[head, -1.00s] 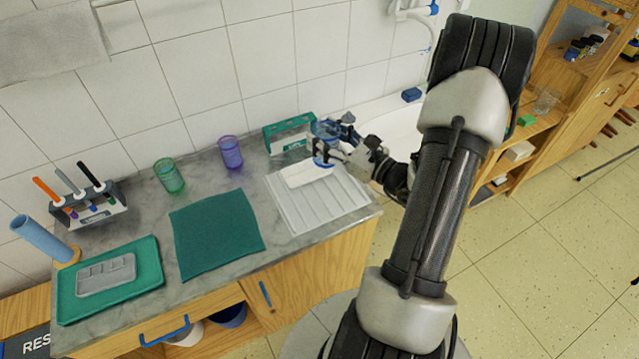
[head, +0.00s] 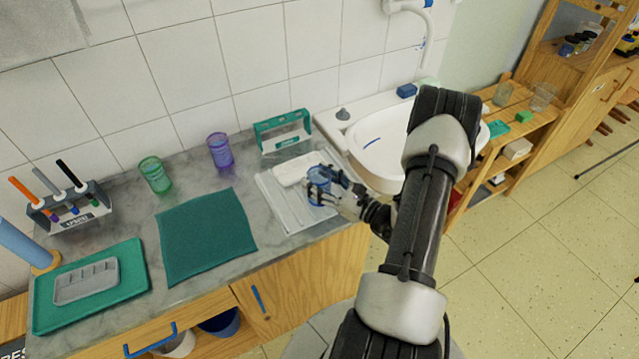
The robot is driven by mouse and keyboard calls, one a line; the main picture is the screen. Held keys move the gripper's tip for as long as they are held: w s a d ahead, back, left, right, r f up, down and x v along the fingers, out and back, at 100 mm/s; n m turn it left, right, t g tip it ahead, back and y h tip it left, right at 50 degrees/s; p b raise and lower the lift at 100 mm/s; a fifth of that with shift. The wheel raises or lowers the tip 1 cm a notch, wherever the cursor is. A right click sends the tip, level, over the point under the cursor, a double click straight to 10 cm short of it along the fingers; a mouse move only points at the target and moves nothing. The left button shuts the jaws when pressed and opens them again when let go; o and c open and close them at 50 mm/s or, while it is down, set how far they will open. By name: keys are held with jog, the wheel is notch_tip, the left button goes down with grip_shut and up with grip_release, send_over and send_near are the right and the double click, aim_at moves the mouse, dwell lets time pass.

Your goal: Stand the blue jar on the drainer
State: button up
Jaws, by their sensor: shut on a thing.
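The blue jar (head: 318,196) is in my gripper (head: 322,186), in the head view. My gripper is shut on it, and the fingers hide part of the jar. The jar looks roughly upright, over the right half of the white ribbed drainer (head: 277,205). I cannot tell whether its base touches the drainer. A white block-like thing (head: 290,172) lies at the back of the drainer, behind the jar.
A purple jar (head: 220,151) and a green jar (head: 155,176) stand to the left. A green-framed holder (head: 284,132) stands behind the drainer. The sink (head: 372,160) is to the right. A green cloth (head: 207,236) lies left of the drainer.

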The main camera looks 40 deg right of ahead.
jog(key=shift+f, duration=0.2)
jog(key=o, duration=0.8)
jog(key=shift+f, duration=0.15)
jog(key=shift+c, duration=0.2)
jog(key=o, duration=0.5)
jog(key=shift+c, duration=0.2)
jog(key=shift+r, duration=0.2)
jog(key=shift+s+r, duration=0.1)
jog(key=shift+s, duration=0.2)
jog(key=s+d+p, duration=0.1)
jog(key=s+p, duration=0.1)
jog(key=s, duration=0.9)
jog(key=shift+s+d, duration=0.2)
jog(key=shift+d, duration=0.2)
jog(key=shift+w, duration=0.1)
